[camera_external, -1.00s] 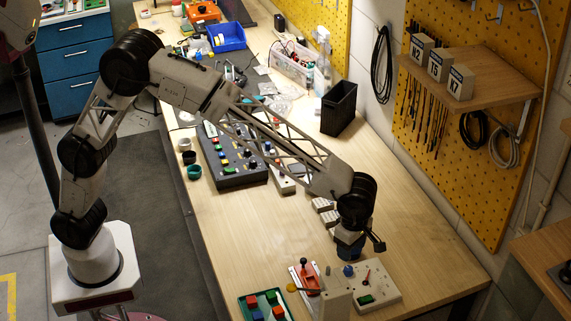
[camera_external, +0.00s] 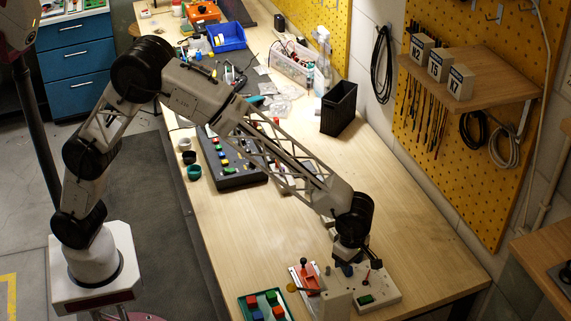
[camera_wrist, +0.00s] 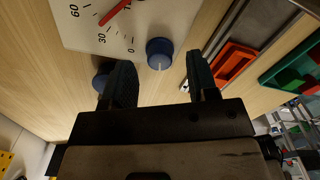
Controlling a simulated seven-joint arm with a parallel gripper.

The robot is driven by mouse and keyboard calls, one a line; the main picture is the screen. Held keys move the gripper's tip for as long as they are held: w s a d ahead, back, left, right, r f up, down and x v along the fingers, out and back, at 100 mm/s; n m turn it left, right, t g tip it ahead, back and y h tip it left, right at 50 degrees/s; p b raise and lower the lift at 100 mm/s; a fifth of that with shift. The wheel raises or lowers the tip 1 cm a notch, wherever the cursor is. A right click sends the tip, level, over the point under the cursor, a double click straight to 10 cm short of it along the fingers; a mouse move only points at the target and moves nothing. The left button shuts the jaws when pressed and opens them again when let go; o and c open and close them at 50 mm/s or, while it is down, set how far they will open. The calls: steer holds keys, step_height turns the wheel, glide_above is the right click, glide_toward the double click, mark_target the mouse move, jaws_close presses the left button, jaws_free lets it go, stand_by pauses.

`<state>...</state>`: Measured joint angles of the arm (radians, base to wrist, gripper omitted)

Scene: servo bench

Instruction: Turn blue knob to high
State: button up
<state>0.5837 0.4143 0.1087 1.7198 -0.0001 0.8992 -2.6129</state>
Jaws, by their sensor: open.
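The blue knob (camera_wrist: 160,52) sits at the edge of a pale panel (camera_wrist: 85,25) in the wrist view. A light mark on it points toward the bottom of the picture. In the external view the blue knob (camera_external: 348,270) is on the panel (camera_external: 385,291) at the bench's near end. My gripper (camera_wrist: 162,80) is open, its dark fingers apart on either side of the knob's line, with the knob just beyond the fingertips. No contact shows. In the external view my gripper (camera_external: 352,253) hangs above the panel's back edge.
The panel has a dial with a red pointer (camera_wrist: 115,13). A red switch unit (camera_external: 308,279) stands left of it; a green tray (camera_external: 262,304) with coloured blocks is farther left. A second dark blue round thing (camera_wrist: 98,82) is partly behind a finger. The bench right of the panel is clear.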

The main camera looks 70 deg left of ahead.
steer(key=shift+f, duration=0.75)
steer(key=c, duration=0.9)
steer(key=shift+c, duration=0.2)
steer(key=shift+m, duration=0.3)
steer(key=m, duration=0.3)
steer(key=shift+m, duration=2)
